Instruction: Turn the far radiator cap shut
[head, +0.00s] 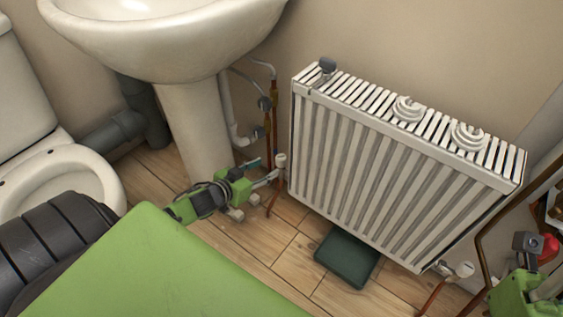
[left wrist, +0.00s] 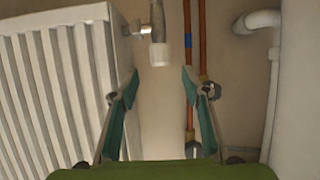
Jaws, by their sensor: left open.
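The far radiator cap (head: 281,159) is a small white cap at the low left end of the white radiator (head: 385,170). In the left wrist view the cap (left wrist: 160,54) sits on a grey metal valve with a pipe above it in the picture. My left gripper (head: 264,171) is open and empty just left of the cap. Its teal fingertips (left wrist: 161,80) frame the cap in the wrist view, with visible gaps on both sides; I see no contact. My right gripper (head: 535,286) seems to show partly at the lower right edge; its jaws are unclear.
A second white cap (head: 464,269) is at the radiator's near right end. A dark green tray (head: 346,257) lies on the floor. Copper pipes (left wrist: 203,45) and a white drain pipe (left wrist: 270,75) stand right of the cap. A basin (head: 165,35) and toilet (head: 60,175) are left.

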